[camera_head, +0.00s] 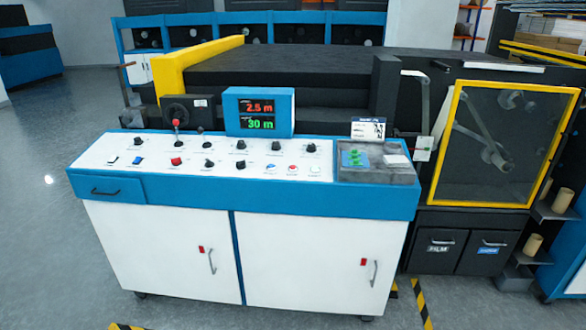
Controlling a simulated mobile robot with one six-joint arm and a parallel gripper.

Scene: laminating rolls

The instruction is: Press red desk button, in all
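The control desk (130,153) is blue and white with a sloped white panel on top. A red block-shaped button (176,161) sits on the left part of the panel, between a blue switch (137,161) and a black knob (208,162). A small round red button or lamp (292,168) is at the front right of the panel, between a blue one (270,167) and a pale one (315,169). A lever with a red knob (176,123) stands at the back left. My gripper is not in view.
A display (259,112) reading 2.5 m and 30 m stands behind the panel. Green buttons (354,157) sit on a dark section at the right. A black machine with a yellow-framed door (447,130) stands behind and right. Grey floor (50,240) is open at the left.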

